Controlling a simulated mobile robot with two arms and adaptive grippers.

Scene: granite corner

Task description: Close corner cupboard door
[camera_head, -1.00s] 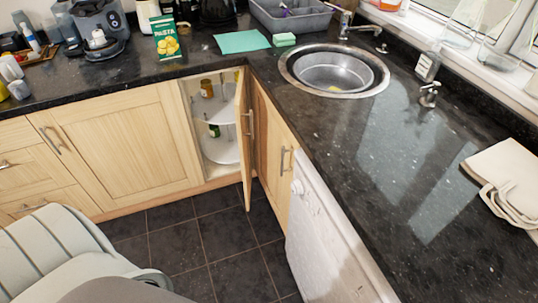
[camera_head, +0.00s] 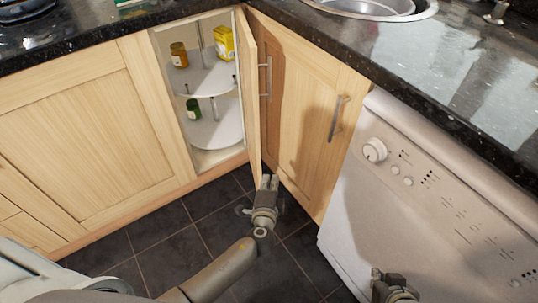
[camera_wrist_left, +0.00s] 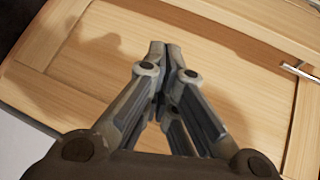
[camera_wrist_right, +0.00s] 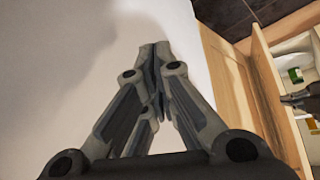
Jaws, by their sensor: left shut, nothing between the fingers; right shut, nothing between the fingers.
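The corner cupboard door (camera_head: 249,80) stands open in the head view, seen nearly edge-on, with a vertical bar handle (camera_head: 266,78) on its right face. The cupboard opening (camera_head: 198,153) shows to its left. My left gripper (camera_head: 269,182) is shut and empty, just right of the door's lower free edge; I cannot tell if it touches. In the left wrist view its fingertips (camera_wrist_left: 158,48) lie over a wooden panel (camera_wrist_left: 120,60). My right gripper (camera_head: 377,274) is shut and empty, low in front of the white appliance. In the right wrist view its fingertips (camera_wrist_right: 154,48) face that white front.
The white appliance (camera_head: 430,210) stands at right, beside another wooden door (camera_head: 310,120) with a handle. Round shelves (camera_head: 215,130) hold jars and a yellow box (camera_head: 223,43). Dark tiled floor (camera_head: 150,250) lies below. The granite worktop (camera_head: 450,70) runs above.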

